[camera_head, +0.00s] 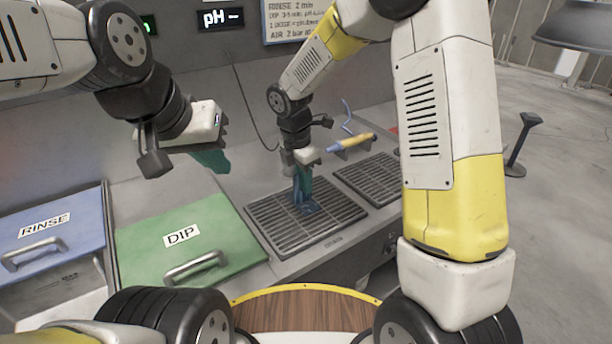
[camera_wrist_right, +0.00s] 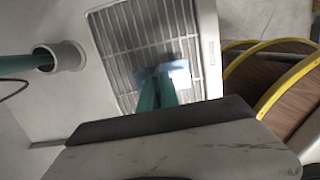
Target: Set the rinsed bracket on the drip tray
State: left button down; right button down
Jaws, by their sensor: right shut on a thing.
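The bracket (camera_head: 309,207) is a small blue piece low over the left metal grate, which looks like the drip tray (camera_head: 268,214). My right gripper (camera_head: 303,188) points down with its teal fingers shut on the bracket. In the right wrist view the bracket (camera_wrist_right: 180,74) shows pale blue at the fingertips (camera_wrist_right: 158,90), over the tray's slats (camera_wrist_right: 130,35). I cannot tell whether it touches the slats. My left gripper (camera_head: 212,160) hangs above the back of the green DIP lid, away from the tray. Its teal fingers overlap, so their opening is unclear.
The green DIP lid (camera_head: 215,235) and blue RINSE lid (camera_head: 50,240) are closed, with handles. A second grate (camera_head: 372,178) lies right of the tray. A yellow and blue tool (camera_head: 350,143) sits behind it. The bench wall with a pH display (camera_head: 220,17) stands behind.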

jog(key=shift+w+d+f, duration=0.1)
jog(key=shift+w, duration=0.5)
jog(key=shift+w+d+f, duration=0.1)
jog(key=shift+w, duration=0.45)
jog(key=shift+f, duration=1.6)
jog(key=shift+f, duration=0.1)
jog(key=c, duration=1.6)
grip_release()
